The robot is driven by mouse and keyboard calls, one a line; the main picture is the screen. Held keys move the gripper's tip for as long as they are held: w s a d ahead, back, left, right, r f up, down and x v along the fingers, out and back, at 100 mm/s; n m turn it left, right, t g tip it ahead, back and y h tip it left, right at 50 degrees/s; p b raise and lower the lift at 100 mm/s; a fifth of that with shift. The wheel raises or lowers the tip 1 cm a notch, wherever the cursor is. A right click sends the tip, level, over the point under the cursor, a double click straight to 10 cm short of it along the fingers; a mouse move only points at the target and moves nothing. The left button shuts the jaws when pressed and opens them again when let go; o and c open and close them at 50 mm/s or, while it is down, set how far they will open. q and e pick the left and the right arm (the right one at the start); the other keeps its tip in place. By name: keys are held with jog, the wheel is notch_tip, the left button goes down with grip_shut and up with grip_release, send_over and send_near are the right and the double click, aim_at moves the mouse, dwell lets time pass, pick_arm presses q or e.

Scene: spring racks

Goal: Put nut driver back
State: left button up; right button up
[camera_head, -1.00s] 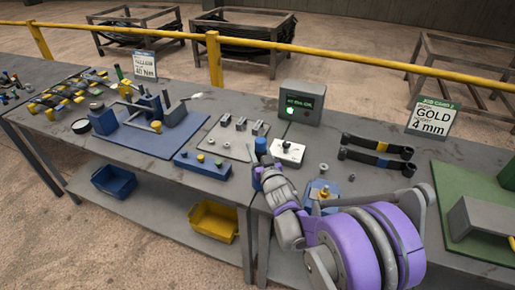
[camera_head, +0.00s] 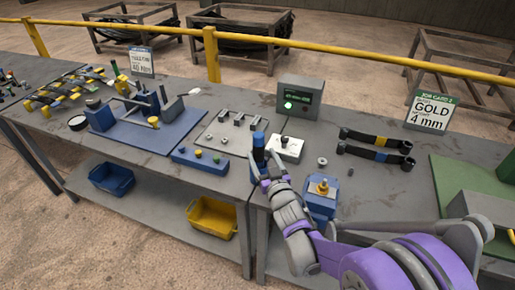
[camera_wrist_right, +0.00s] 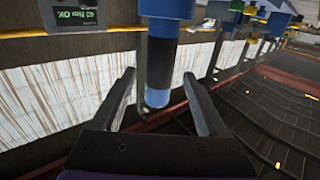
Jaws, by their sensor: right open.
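The nut driver, a blue and black cylinder (camera_head: 258,152), stands upright near the front edge of the bench, left of a small white box. My right gripper (camera_head: 263,177) is open just in front of it, reaching in from the lower right. In the right wrist view, the driver's dark middle and light blue end (camera_wrist_right: 158,75) show between the two spread fingers (camera_wrist_right: 158,92), with a gap on each side. What the driver's lower end rests in cannot be made out. My left gripper is out of view.
The white box with a knob (camera_head: 288,147) stands close right of the driver. A blue block with a brass nut (camera_head: 321,195) lies beside my right arm. A grey display box (camera_head: 300,97) stands behind, and dark bars (camera_head: 375,155) lie to the right.

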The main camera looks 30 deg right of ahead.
jog(key=s+a+f+g+y, duration=0.1)
jog(key=s+a+f+g, duration=0.2)
jog(key=s, duration=0.5)
jog(key=s+a+f+n+g+y, duration=0.1)
jog(key=s+a+f+g, duration=0.3)
jog(key=s, duration=0.5)
jog(key=s+a+f+n+g+y, duration=0.1)
jog(key=s+a+f+g, duration=0.3)
jog(key=s, duration=0.4)
jog(key=shift+s+a+g, duration=0.3)
jog(key=shift+a+g, duration=0.4)
jog(key=shift+a, duration=0.5)
jog(key=shift+w+r+p, duration=0.2)
jog(key=shift+r+p, duration=0.25)
jog(key=shift+r, duration=0.2)
jog(key=shift+w+r+p, duration=0.2)
jog(key=shift+r+p, duration=0.25)
jog(key=shift+r, duration=0.15)
